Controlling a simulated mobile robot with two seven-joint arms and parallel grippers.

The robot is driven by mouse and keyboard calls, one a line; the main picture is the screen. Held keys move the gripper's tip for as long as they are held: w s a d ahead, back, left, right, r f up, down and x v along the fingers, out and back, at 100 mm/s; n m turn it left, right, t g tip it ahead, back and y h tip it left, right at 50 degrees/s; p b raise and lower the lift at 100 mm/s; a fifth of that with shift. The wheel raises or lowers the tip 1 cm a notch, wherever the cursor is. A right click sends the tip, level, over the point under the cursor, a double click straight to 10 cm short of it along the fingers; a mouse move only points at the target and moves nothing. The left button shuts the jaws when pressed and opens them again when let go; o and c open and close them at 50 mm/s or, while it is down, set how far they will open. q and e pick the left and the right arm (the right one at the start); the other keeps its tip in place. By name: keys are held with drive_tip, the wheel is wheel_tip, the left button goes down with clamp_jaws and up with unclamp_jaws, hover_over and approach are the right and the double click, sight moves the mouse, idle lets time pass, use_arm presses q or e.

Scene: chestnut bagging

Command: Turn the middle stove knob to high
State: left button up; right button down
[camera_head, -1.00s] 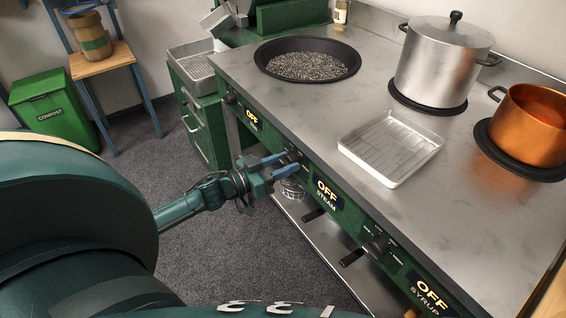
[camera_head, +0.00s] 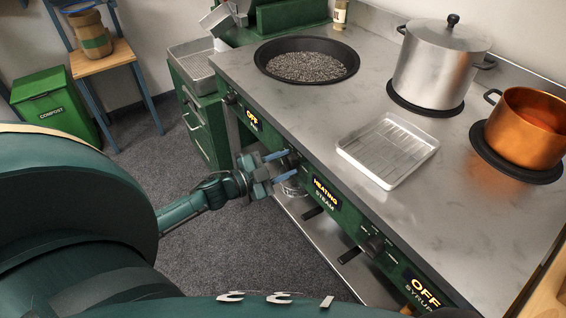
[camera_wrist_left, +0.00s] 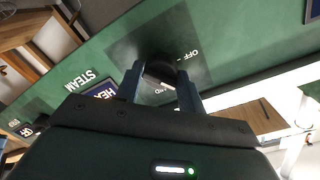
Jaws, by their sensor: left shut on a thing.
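The middle stove knob is a dark round knob (camera_wrist_left: 160,72) on the green front panel (camera_wrist_left: 235,45), seen in the left wrist view between my fingers. My left gripper (camera_head: 280,166) is at the panel and shut on this knob; in the left wrist view its two blue fingers (camera_wrist_left: 160,88) stand on either side of it. The steam display (camera_head: 326,192) beside it reads HEATING. In the head view the gripper mostly hides the knob. The mark the knob points to cannot be made out. My right gripper is not in view.
The left display (camera_head: 252,118) and the syrup display (camera_head: 425,291) read OFF. The syrup knob (camera_head: 373,244) is to the right.

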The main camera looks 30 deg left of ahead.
use_arm(q)
drive_tip(key=m+y+b, duration=0.1)
drive_tip(key=m+b, duration=0.4)
drive_tip(key=m, duration=0.6)
drive_tip(key=m+t+b, duration=0.1)
drive_tip(key=m+b, duration=0.3)
drive_tip(key=m, duration=0.7)
drive_tip(key=shift+m+y+b, duration=0.4)
drive_tip(key=shift+d+m+b, duration=0.1)
drive_tip(key=shift+m+b, duration=0.35)
drive_tip(key=shift+m, duration=0.25)
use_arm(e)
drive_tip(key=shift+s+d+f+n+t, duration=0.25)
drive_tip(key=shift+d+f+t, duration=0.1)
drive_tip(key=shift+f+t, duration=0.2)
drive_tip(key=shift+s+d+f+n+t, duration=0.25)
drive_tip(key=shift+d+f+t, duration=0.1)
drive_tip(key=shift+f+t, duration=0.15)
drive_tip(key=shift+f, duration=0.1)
use_arm(q)
drive_tip(key=o, duration=0.9)
